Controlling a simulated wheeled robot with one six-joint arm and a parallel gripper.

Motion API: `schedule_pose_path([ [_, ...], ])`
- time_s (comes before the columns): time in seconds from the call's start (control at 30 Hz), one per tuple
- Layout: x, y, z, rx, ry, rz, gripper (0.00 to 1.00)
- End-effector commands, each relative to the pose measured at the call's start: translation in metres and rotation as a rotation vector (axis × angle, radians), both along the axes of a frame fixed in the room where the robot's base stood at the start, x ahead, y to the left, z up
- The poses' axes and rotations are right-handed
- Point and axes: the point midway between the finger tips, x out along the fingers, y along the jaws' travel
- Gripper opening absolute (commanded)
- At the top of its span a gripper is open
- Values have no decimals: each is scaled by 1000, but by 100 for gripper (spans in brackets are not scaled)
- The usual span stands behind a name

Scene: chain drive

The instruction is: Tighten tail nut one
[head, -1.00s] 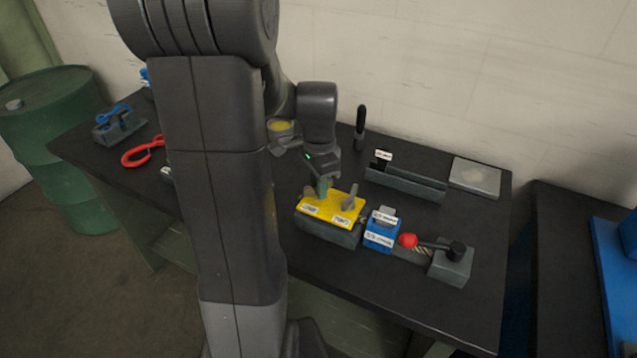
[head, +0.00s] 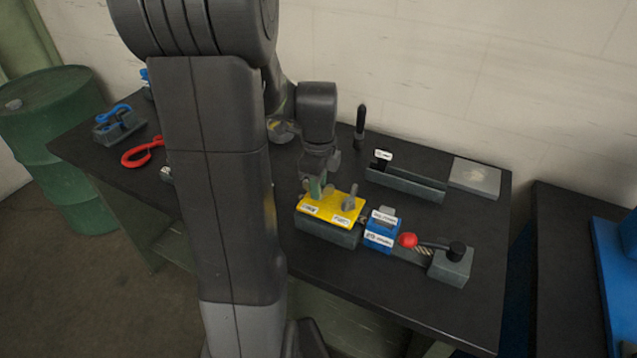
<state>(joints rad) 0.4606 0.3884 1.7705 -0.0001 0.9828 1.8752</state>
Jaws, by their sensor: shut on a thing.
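A yellow-topped block (head: 332,207) with white labels stands on the dark table. Two grey upright wing-like nuts stick up from its top. My gripper (head: 316,186) is down over the left one and shut on it; the jaws hide most of that nut. The right nut (head: 350,200) stands free beside it. The label text is too small to read surely, so I cannot tell which nut is number one.
A grey tray (head: 405,183) lies behind.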

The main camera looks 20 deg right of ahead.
Motion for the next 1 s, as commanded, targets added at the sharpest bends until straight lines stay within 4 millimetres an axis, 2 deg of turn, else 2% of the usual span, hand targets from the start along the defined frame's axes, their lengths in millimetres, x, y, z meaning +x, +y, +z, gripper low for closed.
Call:
schedule_pose_path([
  [1.0,1,-1,1,-2,-5,-85,2],
])
